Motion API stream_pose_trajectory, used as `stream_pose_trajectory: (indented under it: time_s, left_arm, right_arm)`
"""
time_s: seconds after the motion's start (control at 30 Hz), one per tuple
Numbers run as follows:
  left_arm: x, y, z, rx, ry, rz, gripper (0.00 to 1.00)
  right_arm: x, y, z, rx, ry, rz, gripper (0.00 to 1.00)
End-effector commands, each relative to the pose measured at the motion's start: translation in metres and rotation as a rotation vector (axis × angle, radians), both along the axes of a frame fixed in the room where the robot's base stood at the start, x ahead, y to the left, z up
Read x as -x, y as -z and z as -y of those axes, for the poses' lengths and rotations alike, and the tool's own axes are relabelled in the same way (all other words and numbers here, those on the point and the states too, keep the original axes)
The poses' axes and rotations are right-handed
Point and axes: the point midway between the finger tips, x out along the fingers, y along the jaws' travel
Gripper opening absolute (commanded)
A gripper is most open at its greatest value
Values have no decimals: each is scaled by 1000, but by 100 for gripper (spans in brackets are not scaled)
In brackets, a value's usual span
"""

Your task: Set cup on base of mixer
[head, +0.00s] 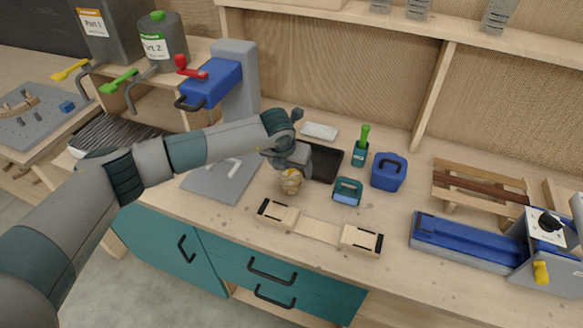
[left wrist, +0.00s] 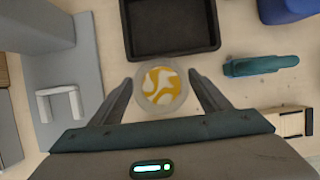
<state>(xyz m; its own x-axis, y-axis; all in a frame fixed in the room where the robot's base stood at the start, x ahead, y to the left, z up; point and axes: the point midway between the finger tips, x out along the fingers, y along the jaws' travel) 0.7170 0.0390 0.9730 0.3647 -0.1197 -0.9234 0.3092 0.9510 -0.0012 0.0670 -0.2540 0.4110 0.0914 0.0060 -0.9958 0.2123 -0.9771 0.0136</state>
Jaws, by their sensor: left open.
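The cup (left wrist: 161,90) is a small round container with swirled yellow and white contents. In the head view the cup (head: 291,184) stands on the bench, just right of the mixer's base. The mixer (head: 236,78) has a grey column and a blue head with a red lever. Its flat grey base (head: 212,186) carries a pale U-shaped bracket (left wrist: 60,103) and holds no cup. My left gripper (head: 290,174) is open, its fingers on either side of the cup; in the left wrist view small gaps seem to show between them. My right gripper is not in view.
A black tray (head: 325,165) lies just behind the cup. A teal tool (head: 347,190), a blue container (head: 388,171) and a green-handled tool (head: 361,146) stand to the right. A wooden form (head: 318,229) lies in front. Dispensers (head: 163,42) stand at the back left.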

Motion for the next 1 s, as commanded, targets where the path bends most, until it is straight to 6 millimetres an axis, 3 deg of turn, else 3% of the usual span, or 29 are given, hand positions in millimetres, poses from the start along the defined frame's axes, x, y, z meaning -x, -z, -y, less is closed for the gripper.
stream_pose_trajectory:
  time_s: [0.17,0.37,0.8,1.0]
  left_arm:
    - [0,-3,0,0,0,0,71]
    - [5,-17,-2,2,-1,2,71]
    - [33,-86,-11,0,2,3,71]
    - [41,-107,-13,0,0,1,71]
  right_arm:
    - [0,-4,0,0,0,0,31]
    - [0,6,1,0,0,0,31]
    - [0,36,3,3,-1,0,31]
    - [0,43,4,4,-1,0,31]
